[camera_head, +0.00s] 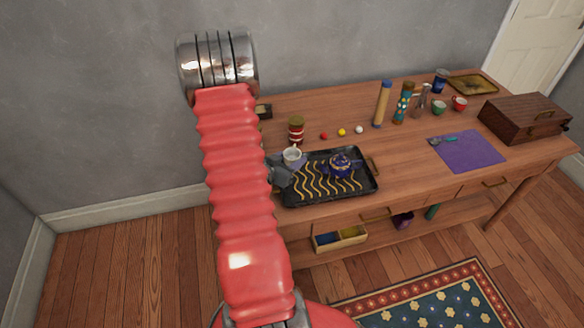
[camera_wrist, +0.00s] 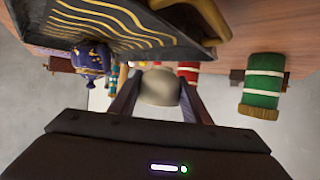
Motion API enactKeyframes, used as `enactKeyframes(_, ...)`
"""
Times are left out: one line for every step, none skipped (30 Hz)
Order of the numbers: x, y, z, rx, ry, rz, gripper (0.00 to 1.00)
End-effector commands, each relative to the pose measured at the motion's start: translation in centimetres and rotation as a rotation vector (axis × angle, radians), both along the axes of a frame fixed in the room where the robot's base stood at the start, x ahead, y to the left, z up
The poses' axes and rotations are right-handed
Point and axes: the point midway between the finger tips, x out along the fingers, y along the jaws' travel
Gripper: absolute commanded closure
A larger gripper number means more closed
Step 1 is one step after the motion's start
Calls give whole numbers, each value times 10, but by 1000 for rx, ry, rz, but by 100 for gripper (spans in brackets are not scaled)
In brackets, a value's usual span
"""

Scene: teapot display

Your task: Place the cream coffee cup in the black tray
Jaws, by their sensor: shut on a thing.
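The cream coffee cup (camera_head: 292,154) is at the back left corner of the black tray (camera_head: 330,199) in the head view. My gripper (camera_head: 283,172) is shut on the cup, coming from the left and partly hidden by my red arm. In the wrist view the pale cup (camera_wrist: 160,88) is between the two fingers (camera_wrist: 158,103), and the tray (camera_wrist: 190,52) with gold wavy lines is at the top. I cannot tell whether the cup touches the tray. A dark blue teapot (camera_head: 342,165) stands on the tray's right part.
A banded jar (camera_head: 296,130) stands just behind the cup; a green banded jar (camera_wrist: 262,88) shows in the wrist view. Small red, yellow and white balls (camera_head: 342,132) lie behind the tray. A purple cloth (camera_head: 470,152) and a wooden box (camera_head: 522,118) are to the right. The tray's left-middle looks free.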

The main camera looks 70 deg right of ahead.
Motion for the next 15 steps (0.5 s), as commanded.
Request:
enactKeyframes(0,0,-1,0,0,0,79)
enactKeyframes(0,0,-2,1,1,0,79)
enactKeyframes(0,0,-5,1,1,-1,79)
enactKeyframes(0,0,-7,3,2,0,79)
enactKeyframes(0,0,-10,3,2,0,79)
enactKeyframes(0,0,-14,3,2,0,79)
enactKeyframes(0,0,-17,3,2,0,79)
enactKeyframes(-1,0,-21,3,2,0,79)
enactKeyframes(0,0,-25,2,2,0,79)
enactKeyframes(0,0,-28,3,2,0,79)
enactKeyframes(0,0,-32,3,2,0,79)
enactKeyframes(0,0,-35,3,2,0,79)
enactKeyframes(0,0,-37,2,1,1,79)
enactKeyframes(0,0,-39,3,2,0,79)
enactKeyframes(0,0,-41,1,1,0,79)
